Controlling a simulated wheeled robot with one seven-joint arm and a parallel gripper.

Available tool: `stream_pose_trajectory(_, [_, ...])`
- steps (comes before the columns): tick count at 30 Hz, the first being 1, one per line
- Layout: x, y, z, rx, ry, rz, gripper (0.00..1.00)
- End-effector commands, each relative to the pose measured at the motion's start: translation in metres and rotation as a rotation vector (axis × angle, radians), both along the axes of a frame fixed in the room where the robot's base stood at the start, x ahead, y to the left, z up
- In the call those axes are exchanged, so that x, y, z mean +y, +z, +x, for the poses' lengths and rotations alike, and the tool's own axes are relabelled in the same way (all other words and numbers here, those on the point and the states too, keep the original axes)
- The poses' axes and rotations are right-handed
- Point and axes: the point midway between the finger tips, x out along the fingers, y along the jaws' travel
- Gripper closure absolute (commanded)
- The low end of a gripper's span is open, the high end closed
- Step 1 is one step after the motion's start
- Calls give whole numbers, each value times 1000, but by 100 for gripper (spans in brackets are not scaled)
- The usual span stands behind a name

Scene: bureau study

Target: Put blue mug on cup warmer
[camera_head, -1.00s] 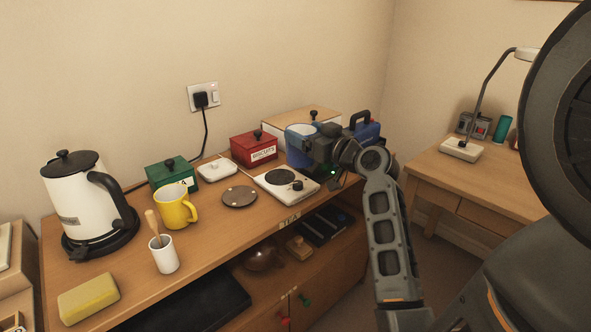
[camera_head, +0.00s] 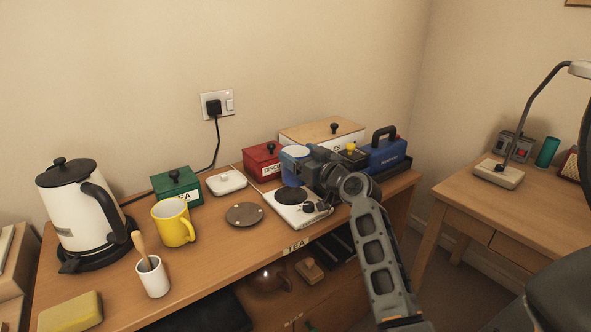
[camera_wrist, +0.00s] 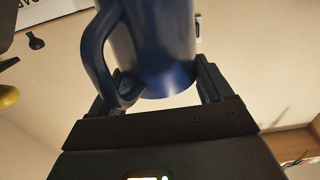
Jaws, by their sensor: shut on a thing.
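The blue mug (camera_head: 293,168) is held in my gripper (camera_head: 307,167), over or just behind the cup warmer. The wrist view shows the mug (camera_wrist: 155,45) between my two fingers (camera_wrist: 160,85), with its handle at the left. The cup warmer (camera_head: 298,214) is a flat white unit with a dark round plate and a black knob, on the wooden counter. The mug and gripper partly hide its back and right side. I cannot tell whether the mug's base touches the plate.
A dark round disc (camera_head: 244,215) lies left of the warmer, near a small white dish (camera_head: 226,183). A red box (camera_head: 262,160) stands behind it, and a blue toolbox-like case (camera_head: 384,158) to the right. A yellow mug (camera_head: 172,223), green box (camera_head: 176,187) and kettle (camera_head: 78,210) stand left.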

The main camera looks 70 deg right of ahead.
Motion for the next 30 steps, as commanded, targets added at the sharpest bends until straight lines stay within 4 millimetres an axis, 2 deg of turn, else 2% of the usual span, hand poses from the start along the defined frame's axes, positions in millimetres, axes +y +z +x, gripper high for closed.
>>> stream_pose_trajectory(4, [2, -6, 12, -3, -1, -2, 84])
stream_pose_trajectory(15, [2, -47, 13, -2, -2, -1, 84])
stream_pose_trajectory(29, [2, -52, 13, -2, -1, -2, 84])
stream_pose_trajectory(30, [2, -51, 13, 0, -1, -1, 16])
